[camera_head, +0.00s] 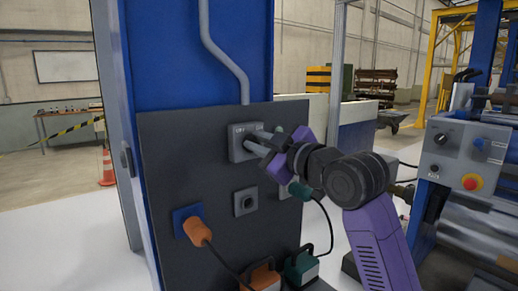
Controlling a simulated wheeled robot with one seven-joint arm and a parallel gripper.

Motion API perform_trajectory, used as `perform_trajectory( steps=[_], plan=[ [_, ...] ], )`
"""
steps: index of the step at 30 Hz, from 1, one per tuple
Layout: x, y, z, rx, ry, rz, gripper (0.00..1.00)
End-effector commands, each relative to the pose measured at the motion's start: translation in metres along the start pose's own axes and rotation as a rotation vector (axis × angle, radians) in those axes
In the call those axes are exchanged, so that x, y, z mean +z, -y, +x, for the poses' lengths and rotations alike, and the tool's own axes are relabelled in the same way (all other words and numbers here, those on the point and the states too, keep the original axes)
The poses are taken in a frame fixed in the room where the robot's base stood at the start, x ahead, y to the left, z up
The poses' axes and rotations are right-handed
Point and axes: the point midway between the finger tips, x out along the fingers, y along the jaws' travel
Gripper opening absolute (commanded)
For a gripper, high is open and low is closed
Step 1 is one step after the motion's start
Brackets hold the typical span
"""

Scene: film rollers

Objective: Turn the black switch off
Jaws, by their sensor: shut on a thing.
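A grey switch box (238,130) with small lettering along its top is mounted on the dark panel (165,160). My gripper (256,146) comes in from the right, with its fingertips at the front of this box. The fingers are closed on the small black switch there, which they mostly hide. Whether the switch stands at on or off cannot be read.
Below are a grey box with a dark round knob (246,202) and an orange plug (194,227) in a blue socket. Orange (262,277) and green (303,266) connectors sit at the panel's foot. A machine control box with a red button (471,182) stands right.

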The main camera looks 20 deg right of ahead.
Motion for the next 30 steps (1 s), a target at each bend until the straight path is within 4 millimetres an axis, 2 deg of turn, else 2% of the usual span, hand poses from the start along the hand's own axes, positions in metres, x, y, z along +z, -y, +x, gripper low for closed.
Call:
perform_trajectory(
  steps=[9, 23, 24, 27, 30],
  plan=[
    [0.0005, 0.0022, -0.0003, -0.001, 0.0, -0.093, 0.0],
    [0.0, 0.0024, -0.0002, -0.001, 0.0, -0.106, 0.0],
    [0.0, 0.0024, -0.0002, -0.001, 0.0, -0.106, 0.2],
    [0.0, 0.0024, -0.0001, -0.001, 0.0, -0.105, 0.38],
    [0.0, 0.0024, -0.0001, -0.001, 0.0, -0.104, 0.38]
  ],
)
